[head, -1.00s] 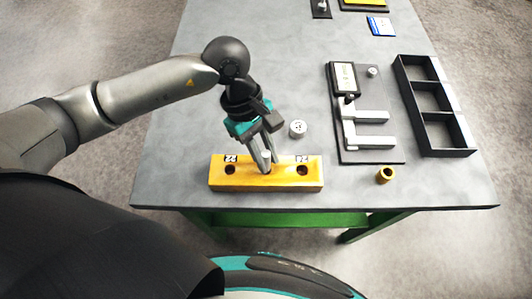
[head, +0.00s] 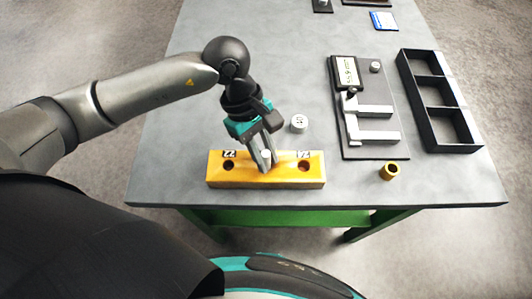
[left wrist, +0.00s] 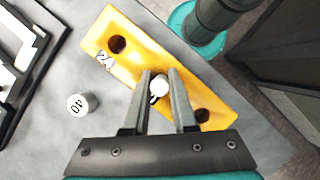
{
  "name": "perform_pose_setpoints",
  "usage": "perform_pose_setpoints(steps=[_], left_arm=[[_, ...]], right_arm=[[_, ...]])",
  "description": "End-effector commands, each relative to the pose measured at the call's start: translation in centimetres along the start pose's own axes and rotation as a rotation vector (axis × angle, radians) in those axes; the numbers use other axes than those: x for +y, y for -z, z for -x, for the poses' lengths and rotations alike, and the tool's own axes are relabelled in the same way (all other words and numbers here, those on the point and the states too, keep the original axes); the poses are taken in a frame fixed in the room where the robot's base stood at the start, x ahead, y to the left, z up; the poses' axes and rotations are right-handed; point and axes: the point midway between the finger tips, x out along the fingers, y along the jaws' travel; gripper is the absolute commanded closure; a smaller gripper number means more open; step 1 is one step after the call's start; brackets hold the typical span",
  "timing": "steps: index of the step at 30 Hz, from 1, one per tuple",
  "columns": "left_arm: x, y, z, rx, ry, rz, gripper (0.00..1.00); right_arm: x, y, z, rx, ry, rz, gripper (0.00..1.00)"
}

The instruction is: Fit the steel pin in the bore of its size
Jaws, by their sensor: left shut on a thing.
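The steel pin (left wrist: 159,84) is a pale, short cylinder between the fingertips of my left gripper (head: 265,160). The gripper is shut on it, over the middle of the yellow block (head: 217,180). The block has a dark bore (head: 228,165) labelled 22 at its left and another bore (head: 304,166) at its right, whose label looks like 24. Both bores look empty and lie to either side of the fingers. A partly hidden label shows by the pin in the left wrist view. I cannot tell whether the pin's lower end is in a middle bore or above it. My right gripper is not in view.
A grey cylinder (head: 299,123) marked 40 stands behind the block. A caliper (head: 371,138) with a display lies on a dark board at right. A brass bush (head: 389,171) is near the front edge. A black three-compartment tray (head: 456,149) stands far right.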

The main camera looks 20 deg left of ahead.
Motion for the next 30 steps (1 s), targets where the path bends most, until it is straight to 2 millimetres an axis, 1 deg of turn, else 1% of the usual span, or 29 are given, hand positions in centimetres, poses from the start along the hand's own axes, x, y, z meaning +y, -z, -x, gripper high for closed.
perform_pose_setpoints(steps=[11,12,20,21,27,30], left_arm=[[0.03,0.38,-0.89,0.000,-0.001,-0.001,1.00],[0.03,0.33,-0.79,0.000,-0.001,-0.001,0.71],[-0.03,0.32,-0.80,0.000,0.001,0.000,0.42],[-0.04,0.32,-0.81,0.000,0.002,0.000,0.40],[-0.10,0.35,-0.84,0.000,0.004,0.001,0.40],[-0.06,0.39,-0.39,0.001,0.002,0.001,0.40]], right_arm=[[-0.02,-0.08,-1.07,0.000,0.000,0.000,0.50],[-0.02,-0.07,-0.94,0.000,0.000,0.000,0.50],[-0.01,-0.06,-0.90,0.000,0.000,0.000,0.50],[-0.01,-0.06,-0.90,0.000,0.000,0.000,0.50],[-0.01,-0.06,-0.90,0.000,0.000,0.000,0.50],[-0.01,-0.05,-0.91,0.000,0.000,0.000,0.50]])
